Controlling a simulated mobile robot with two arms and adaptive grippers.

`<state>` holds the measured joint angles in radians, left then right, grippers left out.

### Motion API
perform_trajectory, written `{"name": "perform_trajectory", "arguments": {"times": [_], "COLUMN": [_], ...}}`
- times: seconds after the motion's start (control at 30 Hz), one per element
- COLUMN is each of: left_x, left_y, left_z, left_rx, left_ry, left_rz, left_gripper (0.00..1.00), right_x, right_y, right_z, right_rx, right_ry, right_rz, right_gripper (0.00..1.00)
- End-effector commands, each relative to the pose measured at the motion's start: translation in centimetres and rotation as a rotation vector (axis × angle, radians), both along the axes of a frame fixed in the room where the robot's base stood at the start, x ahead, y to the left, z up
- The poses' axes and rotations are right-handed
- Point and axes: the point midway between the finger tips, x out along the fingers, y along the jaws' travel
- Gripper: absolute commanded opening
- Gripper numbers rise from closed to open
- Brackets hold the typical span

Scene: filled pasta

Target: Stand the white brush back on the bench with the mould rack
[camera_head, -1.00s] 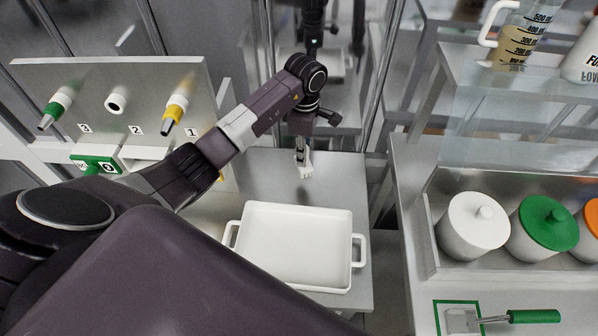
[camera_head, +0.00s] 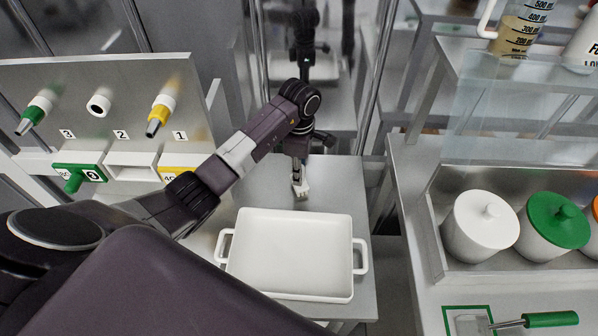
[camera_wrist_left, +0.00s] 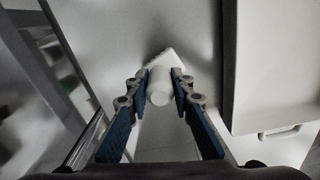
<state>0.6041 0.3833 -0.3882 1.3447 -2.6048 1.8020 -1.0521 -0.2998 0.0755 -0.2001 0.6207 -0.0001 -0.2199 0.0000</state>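The white brush (camera_wrist_left: 160,82) is between the two fingers of my left gripper (camera_wrist_left: 161,78) in the left wrist view. The fingers lie against both sides of its handle, and its wider end points away from the palm. In the head view the brush (camera_head: 301,190) shows small and white below my left gripper (camera_head: 299,176), over the grey bench (camera_head: 340,180) behind the white tray. I cannot tell whether the brush touches the bench. My right gripper is not in view. I cannot make out a mould rack for certain.
The white two-handled tray (camera_head: 290,255) stands just in front of the brush. A panel with numbered nozzles (camera_head: 100,104) is at left. Lidded pots (camera_head: 480,226) and a green-handled scraper (camera_head: 548,319) are on the right counter. Bare bench lies around the brush.

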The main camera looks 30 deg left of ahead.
Motion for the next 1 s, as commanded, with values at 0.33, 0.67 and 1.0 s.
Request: {"name": "perform_trajectory", "arguments": {"times": [0.33, 0.67, 1.0], "left_x": [0.0, 0.1, 0.1], "left_y": [0.0, 0.1, 0.1], "left_z": [0.0, 2.9, 9.8], "left_rx": [-0.001, 0.001, 0.0], "left_ry": [0.001, -0.001, -0.002], "left_rz": [0.0, -0.001, 0.0], "left_gripper": [0.39, 0.39, 0.39], "right_x": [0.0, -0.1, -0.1], "right_y": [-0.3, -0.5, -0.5], "right_z": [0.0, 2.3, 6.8], "right_rx": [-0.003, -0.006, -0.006], "right_ry": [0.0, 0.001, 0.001], "right_rz": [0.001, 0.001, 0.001], "right_gripper": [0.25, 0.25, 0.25]}}
